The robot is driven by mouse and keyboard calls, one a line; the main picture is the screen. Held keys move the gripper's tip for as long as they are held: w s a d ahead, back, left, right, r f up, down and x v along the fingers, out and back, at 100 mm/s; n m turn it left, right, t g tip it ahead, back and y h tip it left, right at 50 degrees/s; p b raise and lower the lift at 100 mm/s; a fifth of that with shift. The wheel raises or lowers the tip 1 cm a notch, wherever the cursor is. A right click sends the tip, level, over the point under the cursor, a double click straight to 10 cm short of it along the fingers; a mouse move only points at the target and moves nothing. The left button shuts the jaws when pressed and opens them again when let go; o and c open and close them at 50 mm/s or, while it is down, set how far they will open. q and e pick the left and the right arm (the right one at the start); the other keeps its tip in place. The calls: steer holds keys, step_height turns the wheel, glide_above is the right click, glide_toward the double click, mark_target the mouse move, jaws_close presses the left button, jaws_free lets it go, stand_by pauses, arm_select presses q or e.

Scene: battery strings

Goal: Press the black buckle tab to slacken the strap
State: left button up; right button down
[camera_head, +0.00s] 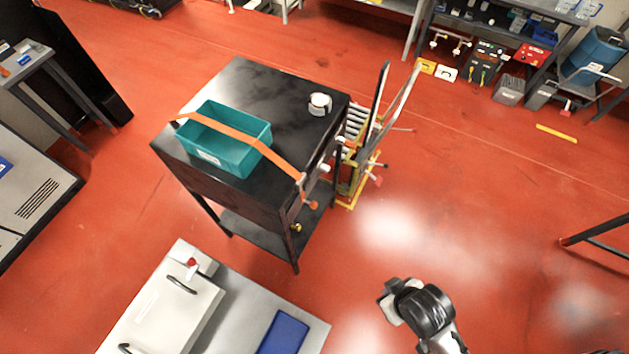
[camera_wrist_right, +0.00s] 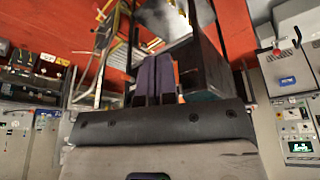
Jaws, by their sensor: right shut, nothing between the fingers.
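An orange strap (camera_head: 240,143) runs across a teal bin (camera_head: 215,160) on a dark table (camera_head: 260,85) and down over the table's right edge. Small fittings (camera_head: 302,182) sit at the strap's lower right end, but the black buckle tab cannot be made out there. My right gripper (camera_head: 388,302) is low in the head view, right of the table and well apart from the strap. In the right wrist view its two purple fingers (camera_wrist_right: 155,75) are together, with nothing between them, pointing toward the table. My left gripper is not in view.
A white round object (camera_head: 320,104) stands on the table's back right. A folded metal frame (camera_head: 365,140) stands close by its right side. A grey cabinet (camera_head: 165,300) with a blue item (camera_head: 284,334) is at the front. Red floor is open to the right.

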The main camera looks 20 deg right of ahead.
steer(key=w+d+f+n+t+y+b, duration=0.1)
steer(key=w+d+f+n+t+b, duration=0.1)
steer(key=w+n+t+b, duration=0.45)
steer(key=w+d+f+n+t+y+b, duration=0.2)
steer(key=w+f+n+t+b, duration=0.15)
steer(key=w+n+b, duration=0.55)
steer(key=w+d+f+n+t+y+b, duration=0.15)
steer(key=w+n+t+b, duration=0.35)
steer(key=w+n, duration=0.6)
steer(key=f+n+g+y+b, duration=0.1)
steer(key=n+y+b, duration=0.1)
steer(key=n, duration=0.3)
steer(key=w+f+n+g+y+b, duration=0.1)
steer(key=f+n+g+y, duration=0.1)
steer(key=n, duration=0.3)
steer(key=w+f+n+g+y+b, duration=0.1)
steer(key=f+n+g+y+b, duration=0.1)
steer(key=n, duration=0.4)
steer(key=shift+a+f+y+b, duration=0.15)
steer(key=shift+y+b, duration=0.2)
steer(key=shift+y, duration=0.3)
